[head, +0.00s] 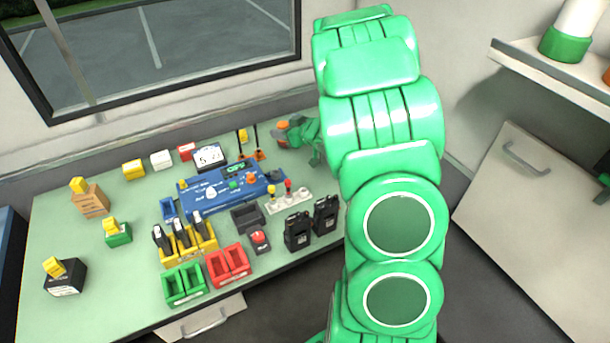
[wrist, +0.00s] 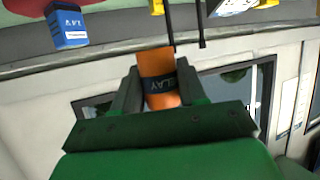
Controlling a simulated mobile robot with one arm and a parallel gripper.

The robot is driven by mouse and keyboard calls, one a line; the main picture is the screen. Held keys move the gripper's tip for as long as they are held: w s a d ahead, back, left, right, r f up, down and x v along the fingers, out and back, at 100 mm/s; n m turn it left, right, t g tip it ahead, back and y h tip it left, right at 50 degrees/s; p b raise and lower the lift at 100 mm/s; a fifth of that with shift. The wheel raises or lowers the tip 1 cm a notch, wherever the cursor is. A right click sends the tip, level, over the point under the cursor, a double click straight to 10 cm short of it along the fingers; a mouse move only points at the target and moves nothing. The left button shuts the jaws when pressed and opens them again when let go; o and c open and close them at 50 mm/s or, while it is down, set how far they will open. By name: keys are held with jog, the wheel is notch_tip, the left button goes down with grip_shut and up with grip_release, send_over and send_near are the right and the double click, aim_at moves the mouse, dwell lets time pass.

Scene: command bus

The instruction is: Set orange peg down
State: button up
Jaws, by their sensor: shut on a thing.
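My gripper (wrist: 158,84) is shut on the orange peg (wrist: 160,60), which has a dark band with partly visible pale letters. The peg sits between the two dark fingers in the wrist view. In the head view the orange peg (head: 282,127) is at the far right of the green table, at the tip of my gripper (head: 291,131). Whether it touches the tabletop cannot be told. A white peg holder (head: 289,204) stands nearer the front with a yellow and a red peg.
Behind and left of my gripper stand two black antennas on an orange base (head: 259,156). A blue console (head: 224,200), black radios (head: 298,232), and red (head: 228,265) and green (head: 184,285) bins crowd the table. My arm covers its right side.

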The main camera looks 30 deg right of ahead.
jog(key=s+d+f+n+y, duration=0.1)
jog(key=s+d+f, duration=0.1)
jog(key=s+d, duration=0.3)
jog(key=shift+g, duration=0.3)
jog(key=shift+s+a+f, duration=0.1)
jog(key=shift+f, duration=1.25)
jog(key=shift+s+a+f, duration=0.1)
jog(key=shift+a+f, duration=0.05)
jog(key=shift+f, duration=1.15)
jog(key=shift+s+a+f, duration=0.1)
jog(key=shift+f, duration=1.25)
jog(key=shift+f+y, duration=0.3)
jog(key=shift+f, duration=0.3)
jog(key=o, duration=1.1)
jog(key=shift+s+f, duration=0.1)
jog(key=shift+c, duration=0.2)
jog(key=shift+r, duration=0.55)
jog(key=v, duration=1.2)
jog(key=shift+r, duration=0.15)
